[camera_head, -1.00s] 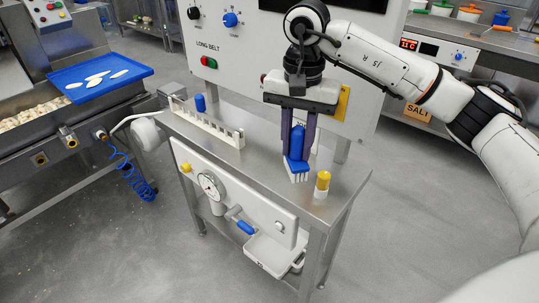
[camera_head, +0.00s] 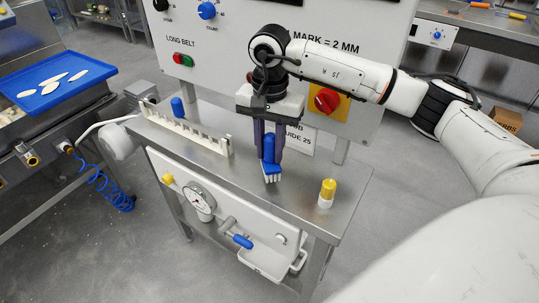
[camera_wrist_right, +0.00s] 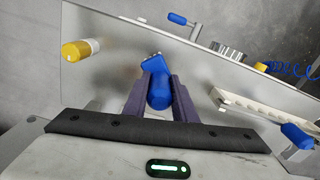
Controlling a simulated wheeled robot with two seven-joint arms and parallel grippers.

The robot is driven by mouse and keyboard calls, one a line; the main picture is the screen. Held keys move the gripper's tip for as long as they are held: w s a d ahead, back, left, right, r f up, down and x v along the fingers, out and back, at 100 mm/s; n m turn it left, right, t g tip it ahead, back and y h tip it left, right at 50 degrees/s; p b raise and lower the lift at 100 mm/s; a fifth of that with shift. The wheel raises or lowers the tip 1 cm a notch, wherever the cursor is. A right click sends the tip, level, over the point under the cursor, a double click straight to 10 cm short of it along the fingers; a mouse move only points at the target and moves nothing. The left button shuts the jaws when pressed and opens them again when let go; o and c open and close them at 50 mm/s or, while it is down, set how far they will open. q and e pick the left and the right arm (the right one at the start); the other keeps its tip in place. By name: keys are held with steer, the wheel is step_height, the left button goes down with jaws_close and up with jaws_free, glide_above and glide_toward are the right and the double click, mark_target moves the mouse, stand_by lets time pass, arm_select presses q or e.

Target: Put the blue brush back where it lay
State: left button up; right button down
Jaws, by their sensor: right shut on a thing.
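The blue brush (camera_head: 268,150) has a blue handle and pale bristles. My right gripper (camera_head: 270,155) is shut on its handle and holds it upright over the metal bench top (camera_head: 310,178), bristles down. I cannot tell whether the bristles touch the bench. In the right wrist view the brush (camera_wrist_right: 159,90) sits between the two purple fingers of my right gripper (camera_wrist_right: 160,95). My left gripper is out of view.
A yellow-capped white bottle (camera_head: 327,192) stands right of the brush. A white slotted rack (camera_head: 190,132) and a blue cylinder (camera_head: 177,107) are on the left of the bench. A control panel with a red knob (camera_head: 327,100) rises behind.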

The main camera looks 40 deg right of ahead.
steer(key=shift+f, duration=1.15)
steer(key=shift+f, duration=0.2)
steer(key=c, duration=1.5)
jaws_free()
steer(key=shift+o, duration=0.2)
steer(key=shift+r, duration=0.1)
